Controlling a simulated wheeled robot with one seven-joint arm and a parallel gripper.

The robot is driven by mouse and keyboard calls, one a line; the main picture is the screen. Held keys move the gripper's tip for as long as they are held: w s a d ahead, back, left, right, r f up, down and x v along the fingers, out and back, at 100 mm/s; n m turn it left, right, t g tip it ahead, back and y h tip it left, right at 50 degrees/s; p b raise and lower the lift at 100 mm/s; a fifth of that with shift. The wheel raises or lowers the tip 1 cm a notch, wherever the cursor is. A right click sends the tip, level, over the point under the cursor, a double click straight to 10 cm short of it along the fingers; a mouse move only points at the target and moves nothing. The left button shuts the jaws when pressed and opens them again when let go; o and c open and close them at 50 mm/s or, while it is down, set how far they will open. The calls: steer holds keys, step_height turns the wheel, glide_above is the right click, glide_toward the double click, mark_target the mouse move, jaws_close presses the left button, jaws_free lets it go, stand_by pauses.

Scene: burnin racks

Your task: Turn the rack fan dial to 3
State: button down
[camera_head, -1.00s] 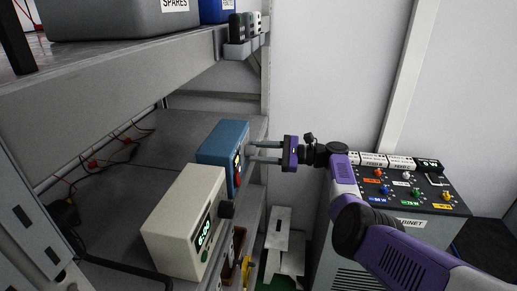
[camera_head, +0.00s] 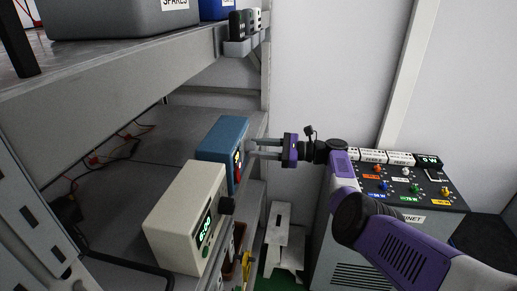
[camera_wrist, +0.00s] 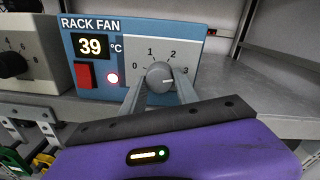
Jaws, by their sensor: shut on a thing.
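The blue rack fan box (camera_head: 222,140) stands on the shelf; in the wrist view its front (camera_wrist: 75,25) reads "RACK FAN". Its round grey dial (camera_wrist: 159,75) sits on a pale panel marked 0, 1, 2 and 3. A light mark on the dial points right, towards the 3 side; I cannot tell whether it lines up exactly with the 3. My gripper (camera_head: 252,148) is shut on the dial, with one finger on each side of it. In the wrist view the fingers (camera_wrist: 158,84) partly cover the panel beside the dial.
A cream box (camera_head: 187,215) with a green display and black knob stands nearer on the same shelf. The fan box shows a 39 °C display (camera_wrist: 91,45), a red switch (camera_wrist: 85,75) and a lit lamp (camera_wrist: 112,78). A cabinet (camera_head: 400,215) with coloured knobs stands right.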

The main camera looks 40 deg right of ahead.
steer(key=c, duration=0.9)
jaws_free()
steer(key=shift+d+f, duration=0.1)
steer(key=shift+b+v, duration=0.85)
steer(key=shift+v, duration=3.05)
